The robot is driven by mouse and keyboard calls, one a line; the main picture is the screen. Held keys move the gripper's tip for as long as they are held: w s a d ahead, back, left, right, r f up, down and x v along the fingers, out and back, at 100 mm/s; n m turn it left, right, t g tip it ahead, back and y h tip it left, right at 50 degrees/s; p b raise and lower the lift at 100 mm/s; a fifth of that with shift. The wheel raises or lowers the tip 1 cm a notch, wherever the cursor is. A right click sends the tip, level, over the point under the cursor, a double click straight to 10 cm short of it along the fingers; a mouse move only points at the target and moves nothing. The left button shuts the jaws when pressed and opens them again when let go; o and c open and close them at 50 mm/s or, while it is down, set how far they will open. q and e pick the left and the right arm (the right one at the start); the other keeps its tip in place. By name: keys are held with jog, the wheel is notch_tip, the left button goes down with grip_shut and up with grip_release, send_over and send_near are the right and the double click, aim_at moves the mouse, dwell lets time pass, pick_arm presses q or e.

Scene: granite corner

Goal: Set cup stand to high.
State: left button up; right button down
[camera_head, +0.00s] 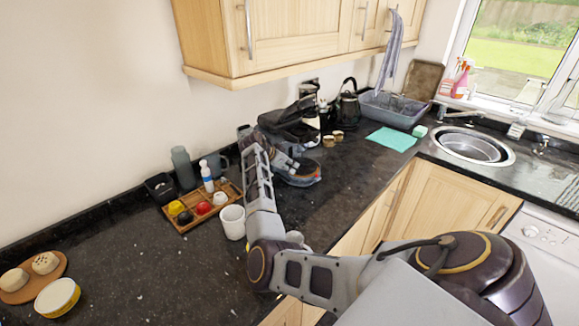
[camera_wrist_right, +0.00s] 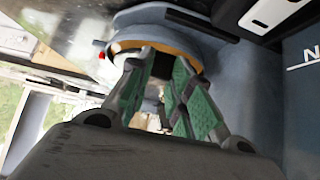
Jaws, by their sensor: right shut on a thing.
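The coffee machine (camera_head: 287,128) stands on the dark counter against the wall, partly hidden by my right arm. Its rounded cup stand (camera_head: 303,181) juts out low at the front, with an orange-brown edge. My right gripper (camera_head: 297,164) is at the cup stand. In the right wrist view, its green-padded fingers (camera_wrist_right: 166,70) are shut on the cup stand, whose curved orange-brown rim (camera_wrist_right: 150,46) shows at the fingertips. The fingers hide the gripped part, and I cannot tell the stand's height setting. My left gripper is not in view.
A wooden tray (camera_head: 180,222) with small cups and a white mug (camera_head: 232,222) stand left of my right arm. A kettle (camera_head: 347,105), a grey basin (camera_head: 392,108) and a teal cloth (camera_head: 391,139) lie to the right. The front counter is mostly clear.

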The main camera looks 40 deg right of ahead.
notch_tip(320, 180, up, 5)
jog(key=shift+w+r+p, duration=0.1)
jog(key=shift+p, duration=1.05)
jog(key=shift+d, duration=0.1)
jog(key=c, duration=1.3)
grip_release()
jog(key=shift+c, duration=0.2)
jog(key=shift+o, duration=0.3)
jog(key=v, duration=1.2)
